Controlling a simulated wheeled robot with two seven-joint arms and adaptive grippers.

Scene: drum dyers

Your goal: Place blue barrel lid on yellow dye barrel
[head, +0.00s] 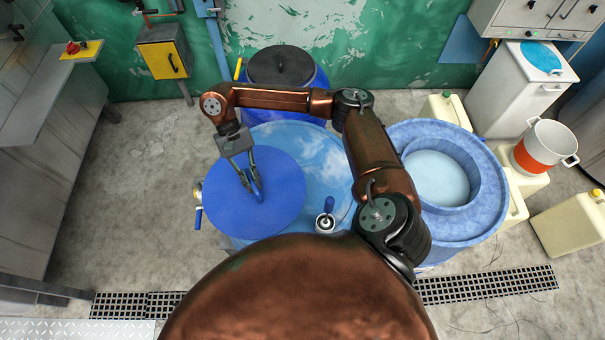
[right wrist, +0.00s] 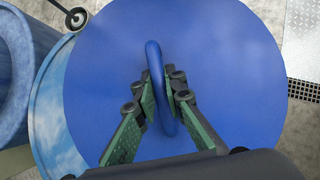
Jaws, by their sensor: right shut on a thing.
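The blue barrel lid (head: 230,205) is a flat disc with a loop handle (head: 258,178). My right gripper (head: 248,178) is shut on this handle. The right wrist view also shows the gripper (right wrist: 160,90) with a finger on each side of the loop, and the lid (right wrist: 220,60) beneath. The lid covers the left part of a large light-blue barrel (head: 325,160), whose right part shows uncovered. I cannot tell whether the lid touches this barrel or hangs above it. I see no barrel that is clearly yellow. My left gripper is not in view.
A blue barrel with a black lid (head: 282,66) stands behind. A blue tub with a round inner opening (head: 480,200) stands at right. A steel pot with an orange band (head: 545,146) and pale canisters (head: 572,226) stand farther right. A dark-handled tool (head: 327,212) is at the barrel's front. Floor at left is clear.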

